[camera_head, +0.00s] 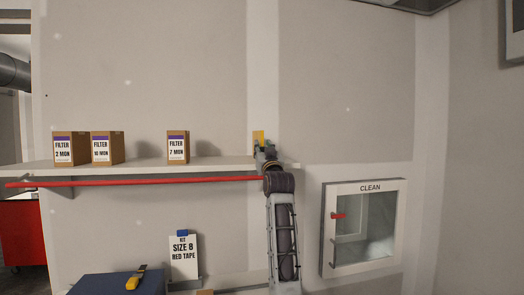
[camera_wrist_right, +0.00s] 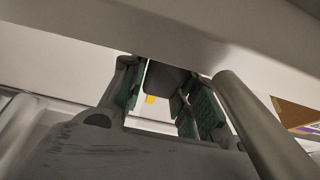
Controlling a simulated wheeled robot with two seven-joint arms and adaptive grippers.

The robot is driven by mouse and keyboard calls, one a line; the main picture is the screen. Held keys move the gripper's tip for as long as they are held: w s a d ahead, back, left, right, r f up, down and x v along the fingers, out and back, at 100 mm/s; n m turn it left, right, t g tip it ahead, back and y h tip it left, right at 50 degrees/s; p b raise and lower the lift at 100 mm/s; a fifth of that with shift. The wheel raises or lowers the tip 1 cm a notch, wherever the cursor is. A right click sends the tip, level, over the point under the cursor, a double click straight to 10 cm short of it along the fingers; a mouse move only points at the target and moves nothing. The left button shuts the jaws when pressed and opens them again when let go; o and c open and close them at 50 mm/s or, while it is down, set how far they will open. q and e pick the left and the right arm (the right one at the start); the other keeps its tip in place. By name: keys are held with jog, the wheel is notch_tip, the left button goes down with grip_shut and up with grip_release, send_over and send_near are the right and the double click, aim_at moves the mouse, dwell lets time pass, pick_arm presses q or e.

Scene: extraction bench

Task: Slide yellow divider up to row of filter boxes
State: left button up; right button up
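Three brown filter boxes with purple bands stand on the wall shelf (camera_head: 226,162): two close together at the left (camera_head: 70,149) (camera_head: 107,148), and one (camera_head: 178,147) apart to their right. The yellow divider (camera_head: 258,136) shows as a small upright patch near the shelf's right end, its lower part hidden by my right gripper (camera_head: 265,152). In the right wrist view, my right gripper (camera_wrist_right: 162,88) has its green-padded fingers apart. Contact cannot be told. My left gripper is out of view.
A window box marked CLEAN (camera_head: 363,228) hangs at lower right. The shelf between the third box and divider is clear.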

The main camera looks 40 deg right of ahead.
jog(key=o, duration=0.3)
jog(key=shift+a, duration=0.1)
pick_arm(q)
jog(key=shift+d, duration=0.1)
pick_arm(e)
jog(key=shift+v, duration=6)
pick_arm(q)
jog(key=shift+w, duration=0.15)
